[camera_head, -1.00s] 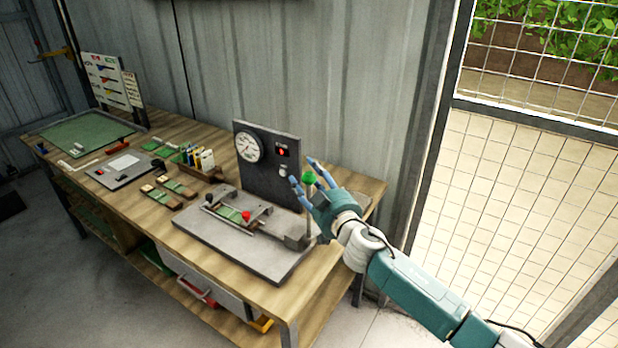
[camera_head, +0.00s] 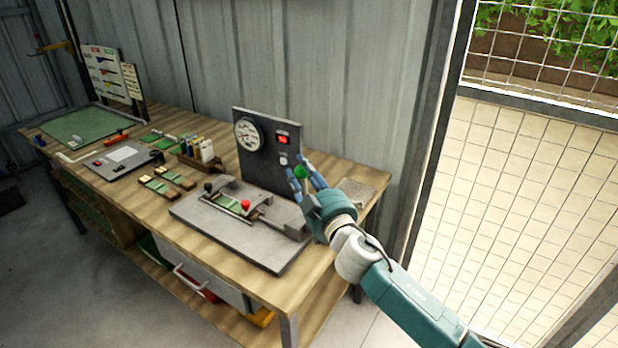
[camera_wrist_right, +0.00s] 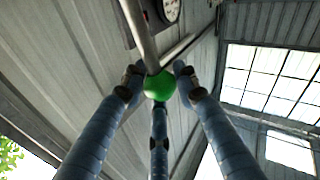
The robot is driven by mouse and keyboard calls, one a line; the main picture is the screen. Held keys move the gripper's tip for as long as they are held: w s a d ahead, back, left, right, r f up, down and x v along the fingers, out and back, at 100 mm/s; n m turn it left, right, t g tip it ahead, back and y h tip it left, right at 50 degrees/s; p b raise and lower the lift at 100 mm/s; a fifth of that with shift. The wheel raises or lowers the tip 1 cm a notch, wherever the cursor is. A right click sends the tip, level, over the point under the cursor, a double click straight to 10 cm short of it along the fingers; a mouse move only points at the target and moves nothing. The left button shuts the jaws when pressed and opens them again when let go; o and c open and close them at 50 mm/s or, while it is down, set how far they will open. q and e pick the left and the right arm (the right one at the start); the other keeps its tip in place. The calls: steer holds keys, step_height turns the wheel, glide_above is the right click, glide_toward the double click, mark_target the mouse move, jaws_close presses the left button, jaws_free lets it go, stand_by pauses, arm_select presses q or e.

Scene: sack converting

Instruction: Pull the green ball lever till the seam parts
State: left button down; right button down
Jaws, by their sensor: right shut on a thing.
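The green ball lever (camera_head: 301,172) stands at the right end of the grey tester plate (camera_head: 276,262). My right gripper (camera_head: 305,178) has its blue fingers closed around the green ball. In the right wrist view the green ball (camera_wrist_right: 159,85) sits between the fingertips, with its metal rod running up from it. The green sample strip (camera_head: 236,204) lies in the clamp area of the tester, near a red knob (camera_head: 245,205). The upright panel (camera_head: 268,150) bears a round dial (camera_head: 249,134) and a red-lit display (camera_head: 283,139). My left gripper is not in view.
The wooden bench (camera_head: 217,282) also carries a grey flat device (camera_head: 124,160), a holder with bottles (camera_head: 201,153), green strips and a green mat (camera_head: 84,129). A grey slab (camera_head: 357,193) lies behind my right gripper. A corrugated wall closes off the back.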

steer(key=s+a+f+n+t+y+b, duration=0.1)
steer(key=s+a+f+n+b, duration=0.2)
steer(key=s+a+b, duration=0.2)
steer(key=shift+s+a+f+n+y+b, duration=0.4)
steer(key=shift+s+b, duration=0.9)
steer(key=shift+b, duration=0.6)
steer(key=c, duration=1.3)
jaws_free()
steer(key=shift+s+r, duration=0.1)
steer(key=shift+c, duration=0.2)
steer(key=v, duration=1.2)
steer(key=shift+a, duration=0.1)
